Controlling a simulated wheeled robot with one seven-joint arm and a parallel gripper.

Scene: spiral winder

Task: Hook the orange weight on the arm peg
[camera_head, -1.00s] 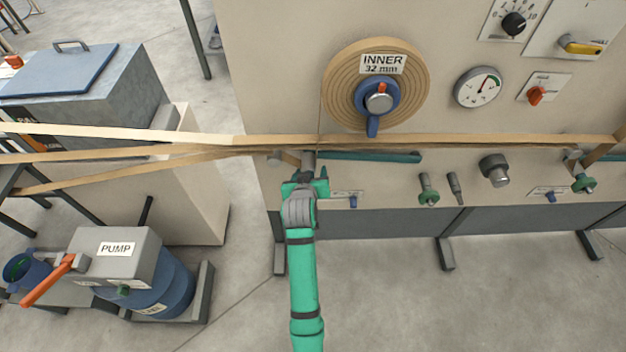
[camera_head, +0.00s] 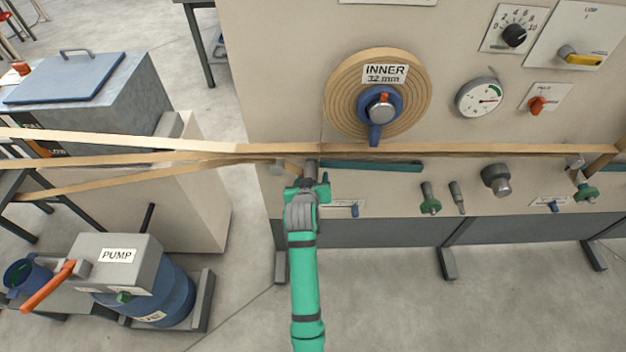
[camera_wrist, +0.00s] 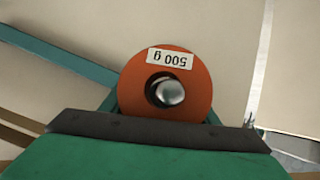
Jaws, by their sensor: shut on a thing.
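The orange weight (camera_wrist: 137,102) is a ring with an upside-down "500 g" label, seen face-on in the wrist view. My gripper (camera_head: 308,182) is shut on it; its dark edge crosses the weight's lower rim. A shiny round metal end, the arm peg (camera_wrist: 171,92), shows in the weight's hole. I cannot tell whether it passes through the hole or lies behind it. The teal arm (camera_wrist: 62,57) runs from the upper left to behind the weight; in the head view it is a teal bar (camera_head: 375,166) right of my gripper. The weight cannot be made out in the head view.
Tan bands (camera_head: 200,146) cross just above my gripper. Above them is the wound disc (camera_head: 343,99) marked INNER 32 mm. Right of my gripper, a green-collared knob (camera_head: 430,200) and a grey knob (camera_head: 496,179) stick out of the panel. The floor below is clear.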

